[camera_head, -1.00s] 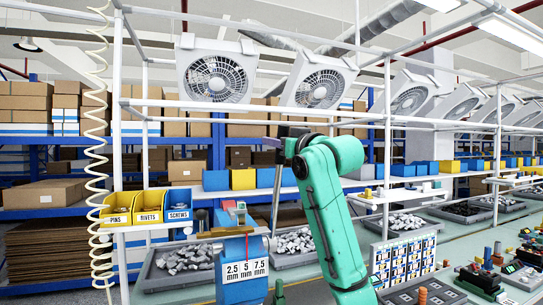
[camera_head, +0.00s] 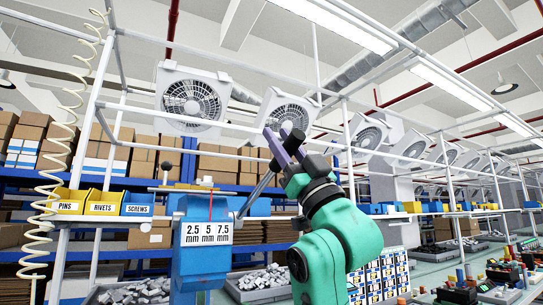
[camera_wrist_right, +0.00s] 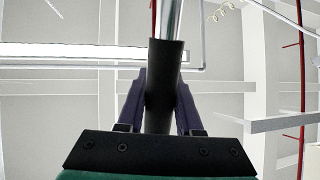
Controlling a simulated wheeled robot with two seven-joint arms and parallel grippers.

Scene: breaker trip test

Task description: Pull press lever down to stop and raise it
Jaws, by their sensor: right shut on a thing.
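The blue press (camera_head: 203,265) stands left of centre in the head view, with a white scale plate (camera_head: 207,233) reading 2.5, 5 and 7.5 mm and a red mark above it. Its metal lever (camera_head: 256,189) slants up and to the right from the press's right side. My right gripper (camera_head: 280,148) is at the lever's upper end. In the right wrist view, its purple fingers (camera_wrist_right: 162,98) are shut on the lever's black grip (camera_wrist_right: 165,75), with the bare rod (camera_wrist_right: 173,18) running on beyond. My left gripper is not in view.
Yellow and blue bins (camera_head: 103,203) labelled pins, rivets and screws hang left of the press. Grey trays of metal parts (camera_head: 263,279) sit on the bench behind. A rack with coloured cards (camera_head: 385,275) stands right of my arm. White frame posts and fans rise above.

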